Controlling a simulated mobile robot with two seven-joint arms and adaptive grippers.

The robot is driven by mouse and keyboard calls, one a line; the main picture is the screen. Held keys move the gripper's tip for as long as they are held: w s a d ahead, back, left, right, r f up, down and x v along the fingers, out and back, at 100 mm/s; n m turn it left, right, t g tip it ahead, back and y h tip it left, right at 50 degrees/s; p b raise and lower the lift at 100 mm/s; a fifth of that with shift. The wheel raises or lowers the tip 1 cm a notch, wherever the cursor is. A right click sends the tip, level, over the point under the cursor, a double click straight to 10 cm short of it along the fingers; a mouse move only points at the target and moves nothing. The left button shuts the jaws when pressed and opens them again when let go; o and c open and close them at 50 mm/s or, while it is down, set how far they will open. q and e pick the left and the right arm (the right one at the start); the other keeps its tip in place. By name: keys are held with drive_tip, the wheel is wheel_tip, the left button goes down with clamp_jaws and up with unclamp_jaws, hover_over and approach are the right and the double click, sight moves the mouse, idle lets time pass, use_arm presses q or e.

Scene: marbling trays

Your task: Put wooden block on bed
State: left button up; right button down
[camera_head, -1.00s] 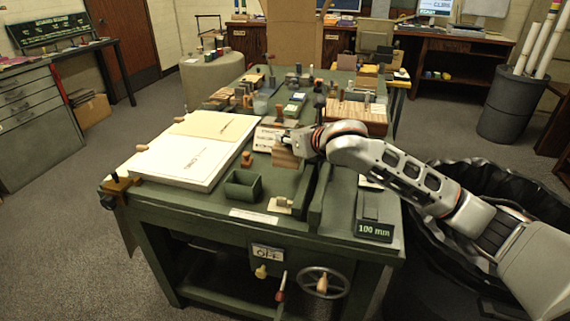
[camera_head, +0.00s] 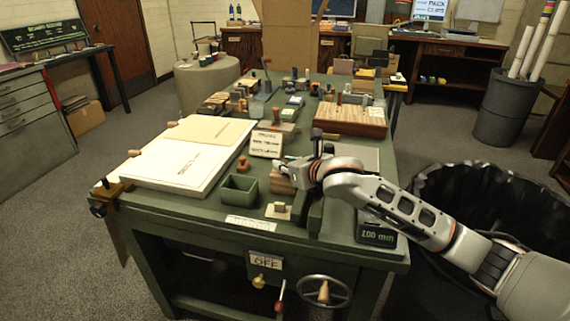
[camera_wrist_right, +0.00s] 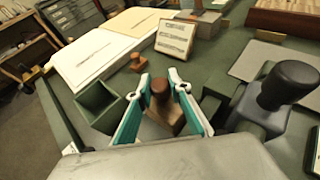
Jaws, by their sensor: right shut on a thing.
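My right gripper (camera_head: 292,175) comes in from the right and is shut on a wooden block (camera_head: 281,184) with layered brown sides. In the right wrist view the teal-lined fingers (camera_wrist_right: 161,100) stand either side of the block's dark round knob (camera_wrist_right: 160,88), with its wooden base below. The block is just right of a small green open box (camera_head: 239,187); whether it touches the surface beneath I cannot tell. The green table's flat top (camera_head: 226,213), possibly the bed, lies under it, beside a raised green rail (camera_head: 315,215). My left gripper is not in view.
A small lettered sign (camera_head: 266,144) and a wooden knob (camera_head: 243,164) stand behind. A large white board (camera_head: 170,177) lies left. A black-knobbed part (camera_wrist_right: 285,88) stands close right of the gripper. A grey plate (camera_head: 360,156) and a "100 mm" block (camera_head: 376,235) are at right.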

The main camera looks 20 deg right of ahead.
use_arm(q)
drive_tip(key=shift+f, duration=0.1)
use_arm(e)
drive_tip(key=c, duration=1.8)
unclamp_jaws()
drive_tip(key=shift+f, duration=0.1)
drive_tip(key=shift+c, duration=0.2)
drive_tip(key=shift+s+r, duration=0.2)
drive_tip(key=shift+r, duration=0.05)
drive_tip(key=p+v, duration=0.3)
drive_tip(key=v, duration=0.7)
drive_tip(key=shift+s+r, duration=0.1)
drive_tip(key=shift+s, duration=0.05)
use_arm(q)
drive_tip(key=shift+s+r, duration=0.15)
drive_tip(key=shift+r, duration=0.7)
use_arm(e)
drive_tip(key=shift+s+d+r, duration=0.1)
drive_tip(key=shift+s, duration=0.55)
